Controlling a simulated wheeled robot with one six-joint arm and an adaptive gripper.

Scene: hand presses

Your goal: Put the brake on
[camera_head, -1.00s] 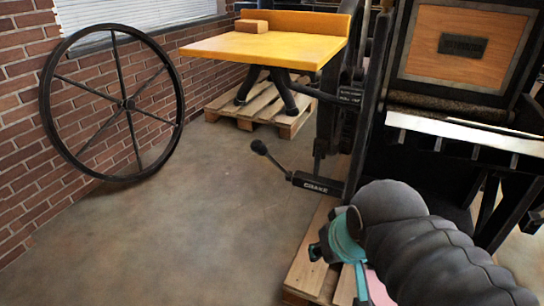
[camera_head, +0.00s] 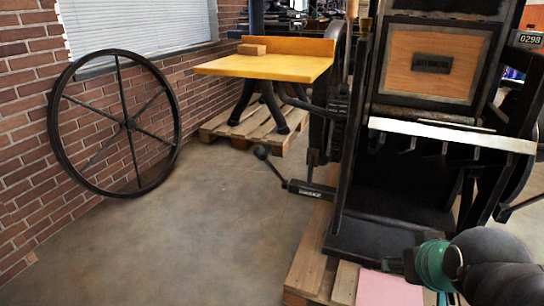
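The brake lever is a dark bar (camera_head: 311,190) with pale lettering on its side, low on the left side of the black hand press (camera_head: 390,222). A thin rod runs up and left from it to a round black knob (camera_head: 262,152), which stands out over the floor. My arm shows at the lower right, dark with a teal band, in front of the press base. My gripper's fingers cannot be made out. The arm is well to the right of the lever and apart from it.
A large spoked wheel (camera_head: 62,134) leans by the brick wall at left. A yellow table (camera_head: 262,67) with a small block stands on a pallet behind. The press stands on a wooden pallet (camera_head: 318,262) with a pink sheet (camera_head: 388,290). The floor left of the lever is clear.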

